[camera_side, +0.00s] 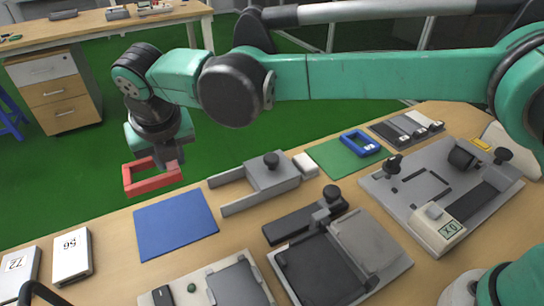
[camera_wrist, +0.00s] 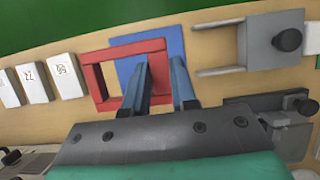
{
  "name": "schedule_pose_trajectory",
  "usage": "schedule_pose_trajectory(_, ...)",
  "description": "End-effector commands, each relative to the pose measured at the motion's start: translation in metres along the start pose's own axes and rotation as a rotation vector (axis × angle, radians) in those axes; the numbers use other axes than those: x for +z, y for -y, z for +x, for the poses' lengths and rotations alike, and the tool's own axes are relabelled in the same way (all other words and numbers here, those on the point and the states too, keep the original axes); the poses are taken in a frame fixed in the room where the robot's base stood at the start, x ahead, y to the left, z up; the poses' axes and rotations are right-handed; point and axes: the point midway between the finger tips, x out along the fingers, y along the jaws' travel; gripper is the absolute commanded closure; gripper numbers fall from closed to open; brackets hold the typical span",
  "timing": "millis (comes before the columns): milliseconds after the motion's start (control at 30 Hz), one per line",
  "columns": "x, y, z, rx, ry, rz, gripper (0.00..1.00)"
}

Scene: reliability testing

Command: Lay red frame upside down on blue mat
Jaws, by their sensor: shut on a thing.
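The red frame (camera_side: 128,180) is a rectangular open ring. My gripper (camera_side: 174,163) is shut on its right side and holds it in the air, beyond and a little left of the blue mat in the side view. The blue mat (camera_side: 176,225) lies flat and empty near the table's far edge. In the wrist view the red frame (camera_wrist: 97,82) overlaps the left part of the blue mat (camera_wrist: 175,42), and my gripper's fingers (camera_wrist: 162,80) hide part of the frame's right side. I cannot tell which face of the frame is up.
A grey forked fixture (camera_side: 272,174) stands right of the blue mat. A blue frame (camera_side: 361,143) lies on a green mat (camera_side: 330,157) farther right. White numbered blocks (camera_side: 71,256) lie to the left. Grey test devices (camera_side: 340,260) fill the front and right.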

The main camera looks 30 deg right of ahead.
Motion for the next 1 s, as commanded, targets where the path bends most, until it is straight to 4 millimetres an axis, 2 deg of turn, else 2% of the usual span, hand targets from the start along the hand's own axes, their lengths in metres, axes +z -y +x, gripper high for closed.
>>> schedule_pose_trajectory(33, -0.006, 0.0, 0.015, 0.0, 0.0, 0.001, 1.0)
schedule_pose_trajectory(100, -0.013, 0.0, 0.033, -0.001, 0.0, 0.001, 1.0)
schedule_pose_trajectory(200, -0.021, 0.0, 0.052, -0.001, 0.0, 0.001, 1.0)
schedule_pose_trajectory(467, -0.032, 0.0, 0.078, -0.001, 0.0, 0.002, 1.0)
schedule_pose_trajectory(600, -0.04, 0.0, 0.098, -0.001, 0.0, 0.002, 1.0)
schedule_pose_trajectory(700, -0.043, 0.0, 0.104, -0.001, 0.0, 0.002, 1.0)
schedule_pose_trajectory(1000, -0.044, 0.0, 0.106, -0.001, 0.0, 0.002, 1.0)
